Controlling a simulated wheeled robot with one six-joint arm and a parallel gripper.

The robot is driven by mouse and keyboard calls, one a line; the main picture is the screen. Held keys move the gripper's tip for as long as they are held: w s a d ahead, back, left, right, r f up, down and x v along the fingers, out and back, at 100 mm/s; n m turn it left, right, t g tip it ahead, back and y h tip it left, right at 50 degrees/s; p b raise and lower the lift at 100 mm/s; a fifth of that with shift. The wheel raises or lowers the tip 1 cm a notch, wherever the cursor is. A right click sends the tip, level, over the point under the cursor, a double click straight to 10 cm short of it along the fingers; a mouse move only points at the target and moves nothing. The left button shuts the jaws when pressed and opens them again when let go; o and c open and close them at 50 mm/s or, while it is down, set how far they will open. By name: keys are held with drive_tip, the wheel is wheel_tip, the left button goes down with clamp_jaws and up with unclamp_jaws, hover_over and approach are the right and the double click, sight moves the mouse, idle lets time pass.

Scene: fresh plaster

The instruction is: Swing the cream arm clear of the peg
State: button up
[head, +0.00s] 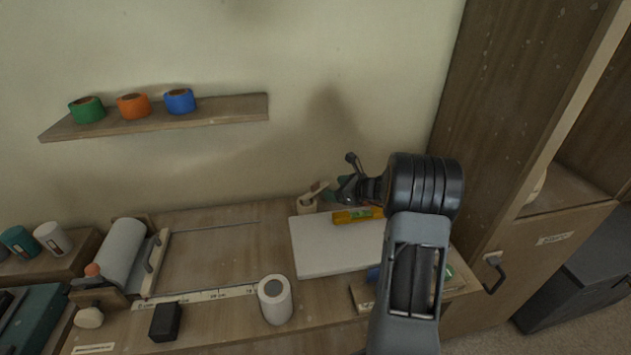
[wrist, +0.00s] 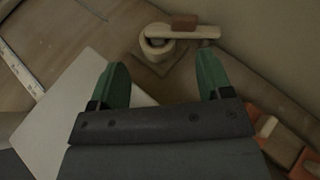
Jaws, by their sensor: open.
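The cream arm (wrist: 200,33) lies across the top of a round cream holder (wrist: 157,48) with a dark opening, on a wooden base. In the head view the cream arm (head: 318,189) shows small, slanting up from the holder (head: 307,205) near the wall. I cannot make out a separate peg. My gripper (wrist: 162,80) is open and empty, its green fingers apart, with the holder and arm beyond the fingertips. In the head view my gripper (head: 347,188) is just right of the arm; its fingers are partly hidden.
A white board (head: 325,255) and a yellow level (head: 350,217) lie close by on the bench (head: 215,260). A white roll (head: 275,300) and a black block (head: 165,321) stand in front. A shelf (head: 215,112) with colored tape rolls is on the wall. A brown cabinet (head: 510,110) stands right.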

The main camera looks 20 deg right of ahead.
sight(317, 184)
drive_tip(key=w+a+f+p, duration=0.1)
drive_tip(key=w+f, duration=0.1)
drive_tip(key=w, duration=0.2)
drive_tip(key=w+f+m+p, duration=0.1)
drive_tip(key=w+f, duration=0.1)
drive_tip(key=w, duration=0.2)
drive_tip(key=w+a+f+m+t+p, duration=0.1)
drive_tip(key=w+f, duration=0.1)
drive_tip(key=w, duration=0.2)
drive_tip(key=shift+w+a+f+h, duration=0.15)
drive_tip(key=shift+w+a+h, duration=0.05)
drive_tip(key=shift+a+h, duration=0.15)
drive_tip(key=shift+c, duration=0.4)
drive_tip(key=c, duration=1.2)
drive_tip(key=shift+s, duration=0.1)
